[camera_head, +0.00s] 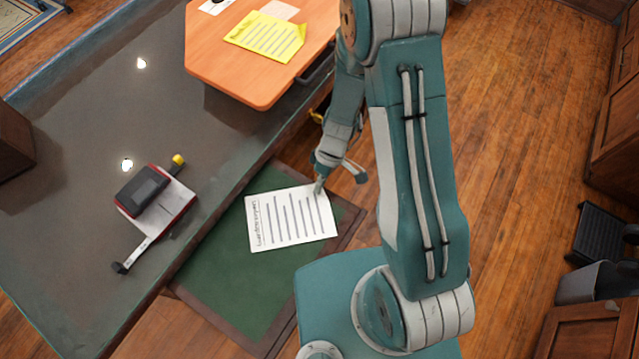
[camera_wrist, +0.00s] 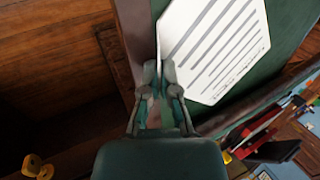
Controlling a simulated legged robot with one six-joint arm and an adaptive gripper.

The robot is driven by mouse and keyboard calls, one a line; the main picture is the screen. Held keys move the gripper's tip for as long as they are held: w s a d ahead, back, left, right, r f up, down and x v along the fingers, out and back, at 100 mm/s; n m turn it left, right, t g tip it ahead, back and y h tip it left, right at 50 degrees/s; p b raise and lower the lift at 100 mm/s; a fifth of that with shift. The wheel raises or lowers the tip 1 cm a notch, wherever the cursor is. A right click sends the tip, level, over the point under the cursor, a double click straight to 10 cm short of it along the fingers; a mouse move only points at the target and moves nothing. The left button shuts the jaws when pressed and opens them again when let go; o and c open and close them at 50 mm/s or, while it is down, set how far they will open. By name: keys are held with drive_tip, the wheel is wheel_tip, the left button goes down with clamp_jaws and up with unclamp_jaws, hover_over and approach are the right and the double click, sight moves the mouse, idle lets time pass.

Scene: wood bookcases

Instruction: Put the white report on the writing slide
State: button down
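The white report (camera_head: 290,217), a printed sheet with dark lines, is over the green writing slide (camera_head: 215,262), which has a brown border and sticks out from the desk. My gripper (camera_head: 318,187) is at the report's upper right corner. In the wrist view, my gripper's fingertips (camera_wrist: 160,70) are close together with the edge of the report (camera_wrist: 215,45) between them. The slide's green surface (camera_wrist: 286,30) shows beyond the report. I cannot tell whether the report touches the slide or hangs just above it.
The dark desk top (camera_head: 90,110) lies to the left. On it are a red-and-grey device (camera_head: 145,190) and an orange board (camera_head: 215,60) with a yellow sheet (camera_head: 265,37). Wood cabinets (camera_head: 612,110) and a black bin (camera_head: 590,283) stand at right. The floor between is clear.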

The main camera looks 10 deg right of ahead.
drive_tip(key=shift+f, duration=0.1)
drive_tip(key=c, duration=0.8)
unclamp_jaws()
drive_tip(key=d+r+m+t+h, duration=0.1)
drive_tip(key=d+r+m+t, duration=0.15)
drive_tip(key=r, duration=1.05)
drive_tip(key=d+r+m+t, duration=0.2)
drive_tip(key=d+r, duration=0.2)
drive_tip(key=r, duration=0.9)
drive_tip(key=s+d+r+m+t+h, duration=0.1)
drive_tip(key=s+r+m+t, duration=0.1)
drive_tip(key=s+r, duration=0.2)
drive_tip(key=s+d+r+m+t+h, duration=0.1)
drive_tip(key=s+d+r+m+t, duration=0.1)
drive_tip(key=r, duration=0.4)
drive_tip(key=shift+s+d+r+m+t, duration=0.35)
drive_tip(key=shift+s+m+t, duration=0.35)
drive_tip(key=shift+s, duration=0.7)
